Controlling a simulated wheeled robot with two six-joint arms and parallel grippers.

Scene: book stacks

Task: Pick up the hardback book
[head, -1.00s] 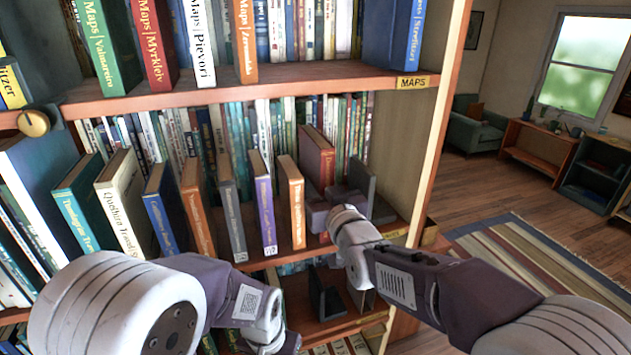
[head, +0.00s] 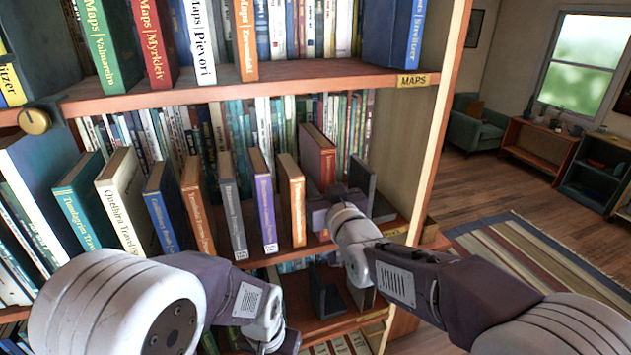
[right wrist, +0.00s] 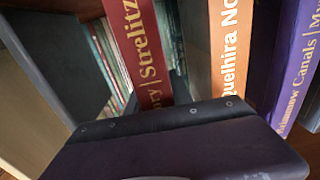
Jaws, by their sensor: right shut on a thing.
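A dark red hardback book (head: 322,160) with gold lettering stands upright at the right end of the row on the middle shelf. Its spine (right wrist: 147,50) shows in the right wrist view, reading "Strelitz" in part. My right gripper (head: 325,206) is at the lower part of this book and shut on it. In the right wrist view the gripper body covers the book's lower end, and the fingertips are hidden. My left gripper (head: 284,343) is low at the bottom edge of the head view, away from the book, with its fingers not visible.
An orange book (head: 291,200) and a purple book (head: 263,200) stand just left of the red one. A dark grey bookend (head: 362,183) stands close on its right. The shelf above, with a MAPS label (head: 413,80), overhangs the row. Thin books fill the back.

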